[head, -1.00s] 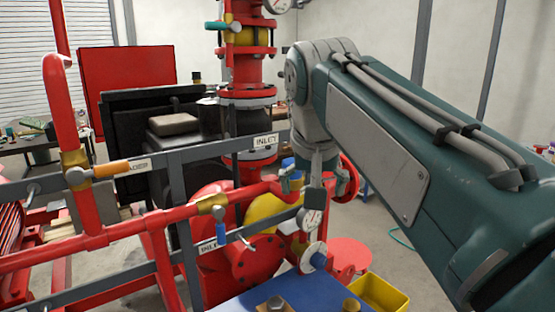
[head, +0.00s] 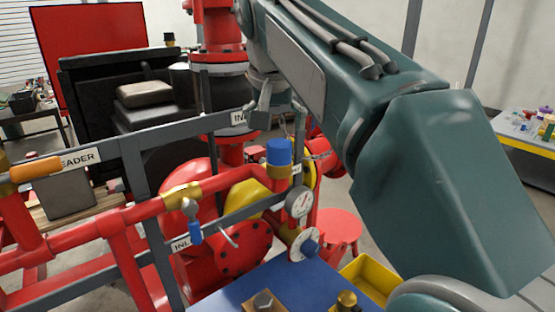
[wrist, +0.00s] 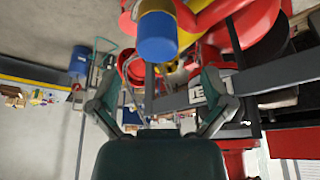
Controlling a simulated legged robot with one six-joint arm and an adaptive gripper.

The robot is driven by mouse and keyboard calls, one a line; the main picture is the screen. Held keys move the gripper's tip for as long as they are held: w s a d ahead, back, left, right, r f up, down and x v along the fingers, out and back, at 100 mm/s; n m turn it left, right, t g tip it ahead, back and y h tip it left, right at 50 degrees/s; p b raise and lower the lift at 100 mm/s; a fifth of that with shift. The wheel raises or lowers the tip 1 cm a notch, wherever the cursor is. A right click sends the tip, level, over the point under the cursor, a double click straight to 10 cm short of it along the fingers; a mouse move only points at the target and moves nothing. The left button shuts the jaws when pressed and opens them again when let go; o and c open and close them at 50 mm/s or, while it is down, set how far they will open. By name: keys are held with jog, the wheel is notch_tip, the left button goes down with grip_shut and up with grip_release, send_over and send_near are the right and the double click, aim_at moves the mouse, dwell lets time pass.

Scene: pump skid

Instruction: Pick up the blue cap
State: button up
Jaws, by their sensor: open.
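The blue cap (head: 278,152) sits upright on the end of a red pipe, over a brass collar, in the middle of the head view. In the wrist view the blue cap (wrist: 157,36) shows at the top, beyond my fingers and apart from them. My gripper (wrist: 160,92) is open, with its two fingers spread and nothing between them. In the head view my gripper (head: 280,108) is partly hidden by my arm and appears just above the cap in the picture.
A pressure gauge (head: 299,202) and a round fitting with a blue centre (head: 305,245) are below the cap. A grey rail (head: 130,165) and red pipes run to the left. A blue tabletop (head: 285,285) and a yellow bin (head: 370,279) are in front.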

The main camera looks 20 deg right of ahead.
aim_at(278, 144)
jog(key=shift+x, duration=0.8)
jog(key=x, duration=0.5)
jog(key=shift+w+d+f, duration=0.1)
jog(key=shift+w+d, duration=0.05)
jog(key=c, duration=1.3)
